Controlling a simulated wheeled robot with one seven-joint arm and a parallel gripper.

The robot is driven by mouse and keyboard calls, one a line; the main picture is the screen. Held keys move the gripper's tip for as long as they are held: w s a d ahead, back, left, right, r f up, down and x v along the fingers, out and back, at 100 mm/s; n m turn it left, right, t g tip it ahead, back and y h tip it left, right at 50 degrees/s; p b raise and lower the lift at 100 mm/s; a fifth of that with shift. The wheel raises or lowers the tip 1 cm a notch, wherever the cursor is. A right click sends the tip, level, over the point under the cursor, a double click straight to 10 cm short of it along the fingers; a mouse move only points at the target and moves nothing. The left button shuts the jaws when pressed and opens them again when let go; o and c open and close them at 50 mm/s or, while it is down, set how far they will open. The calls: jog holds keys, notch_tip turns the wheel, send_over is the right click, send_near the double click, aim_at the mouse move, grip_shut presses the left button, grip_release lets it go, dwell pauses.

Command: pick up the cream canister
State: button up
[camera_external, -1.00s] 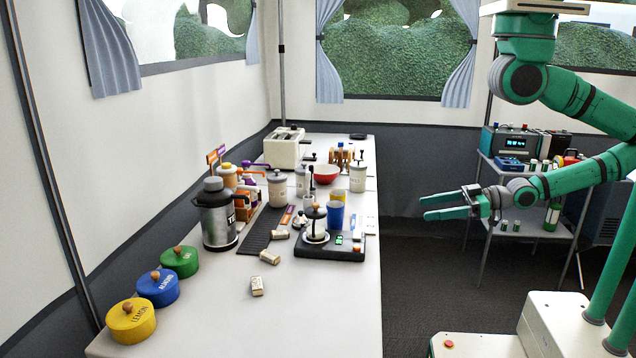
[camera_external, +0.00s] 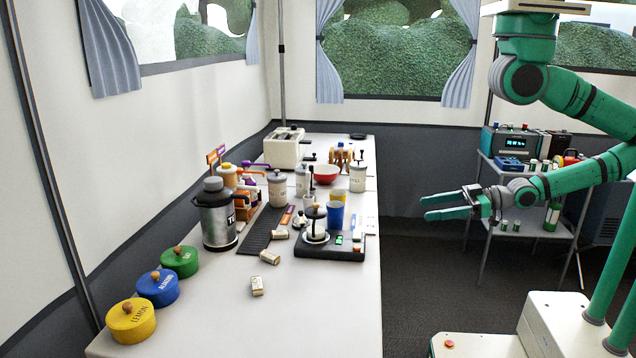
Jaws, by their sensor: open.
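Three pale grey-white lidded canisters stand upright on the table: one near the middle (camera_external: 277,190), one just behind it to the right (camera_external: 302,181), and one nearer the right edge (camera_external: 357,179). Their labels are too small to read, so I cannot tell which is the cream canister.
A red bowl (camera_external: 326,173) is behind.

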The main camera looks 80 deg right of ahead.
aim_at(361, 175)
jog(key=shift+c, duration=0.4)
